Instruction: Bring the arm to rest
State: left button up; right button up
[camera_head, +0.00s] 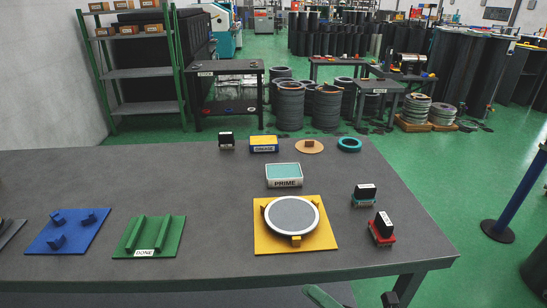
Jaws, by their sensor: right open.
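My right gripper (389,299) shows only as a small dark piece at the bottom edge, in front of and below the table's front edge. It is open, and I see nothing held in it. It is apart from the things on the grey table (190,190). My left gripper is not in view. On the table, a yellow plate (265,240) bears a round grey disc with a white rim (291,215). A green plate with two rails (165,238) is labelled DONE. A blue plate with blue blocks (72,238) lies farther left.
A PRIME-labelled box (284,182), yellow box (264,148), tan disc (309,146), teal ring (349,145) and black-topped pieces (381,232), (364,195), (226,142) stand on the table. A blue post (516,190) rises at right. The table's left middle is clear.

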jog(key=s+d+f+m+t+h+p, duration=0.1)
jog(key=s+d+f+m+h, duration=0.25)
jog(key=f+m+h, duration=0.55)
jog(key=s+d+f+m+t+h, duration=0.2)
jog(key=d+f+m+h, duration=0.3)
jog(key=m, duration=0.8)
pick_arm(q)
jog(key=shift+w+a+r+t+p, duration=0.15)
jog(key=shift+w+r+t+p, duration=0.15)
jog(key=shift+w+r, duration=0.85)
pick_arm(e)
jog(key=s+d+f+m+g+h, duration=0.1)
jog(key=s+f+m+g, duration=0.2)
jog(key=s+f+m, duration=0.2)
jog(key=s+d+f+m+g+h, duration=0.1)
jog(key=s+f+m, duration=0.4)
jog(key=s, duration=0.6)
notch_tip(320, 180, down, 2)
jog(key=d+g, duration=0.1)
jog(key=g, duration=0.1)
jog(key=shift+d+f+m+g, duration=0.25)
jog(key=shift+m+g, duration=0.05)
